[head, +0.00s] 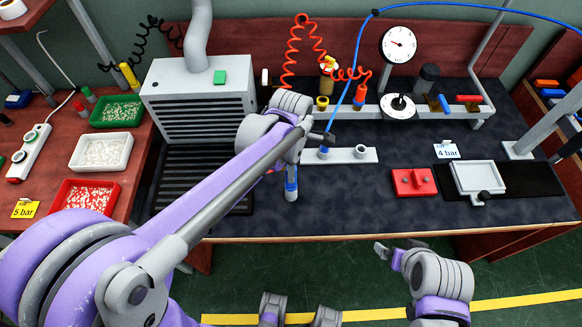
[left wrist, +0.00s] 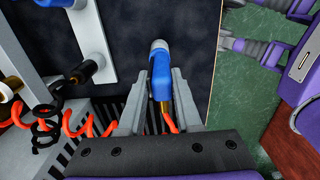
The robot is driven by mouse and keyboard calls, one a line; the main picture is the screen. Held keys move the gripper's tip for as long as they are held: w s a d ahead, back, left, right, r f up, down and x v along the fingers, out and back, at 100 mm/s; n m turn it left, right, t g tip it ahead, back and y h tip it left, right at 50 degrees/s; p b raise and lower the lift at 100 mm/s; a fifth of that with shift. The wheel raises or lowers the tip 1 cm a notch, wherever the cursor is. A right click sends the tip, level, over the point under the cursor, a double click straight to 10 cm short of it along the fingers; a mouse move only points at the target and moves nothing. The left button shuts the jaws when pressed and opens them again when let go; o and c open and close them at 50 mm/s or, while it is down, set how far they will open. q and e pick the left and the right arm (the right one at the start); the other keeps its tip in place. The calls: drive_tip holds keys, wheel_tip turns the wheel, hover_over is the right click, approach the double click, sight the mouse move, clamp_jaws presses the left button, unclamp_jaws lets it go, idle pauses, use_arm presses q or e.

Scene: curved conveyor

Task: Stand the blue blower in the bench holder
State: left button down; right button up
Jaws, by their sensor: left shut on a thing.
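The blue blower (head: 291,181) is in my left gripper (head: 288,163), over the dark bench near its front edge. In the left wrist view the blower (left wrist: 161,78) sits between the two fingers of the left gripper (left wrist: 162,90), with its pale tip pointing away and orange hose below it. The white bench holder (head: 342,156) stands just right of the gripper, and the blower is apart from it. The holder has a ring-shaped cup (head: 361,151) at right and a blue item (head: 324,151) at its left end. My right gripper (head: 390,248) is empty, its fingers apart, in front of the bench.
A grey vented unit (head: 200,85) stands left of the arm. Behind the holder is a rail (head: 385,112) with fittings and coiled orange hose (head: 294,50). A red block (head: 413,182) and a grey tray (head: 474,174) lie to the right. The bench between is clear.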

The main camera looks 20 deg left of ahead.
use_arm(q)
drive_tip(key=c, duration=0.5)
unclamp_jaws()
wheel_tip(320, 180, up, 11)
drive_tip(key=shift+f+p, duration=0.1)
drive_tip(key=shift+p, duration=0.4)
drive_tip(key=s+a+f+m+t, duration=0.1)
drive_tip(key=s+a+f+m, duration=0.1)
drive_tip(key=s+m, duration=0.2)
drive_tip(key=s+a+f+m+t+p, duration=0.1)
drive_tip(key=s+m, duration=0.4)
drive_tip(key=m, duration=0.5)
drive_tip(key=s+a+f+m+t, duration=0.3)
drive_tip(key=s+f+m, duration=0.1)
drive_tip(key=m, duration=0.3)
drive_tip(key=shift+s+a+f, duration=0.35)
drive_tip(key=shift+s+f, duration=0.05)
drive_tip(key=shift+s, duration=0.15)
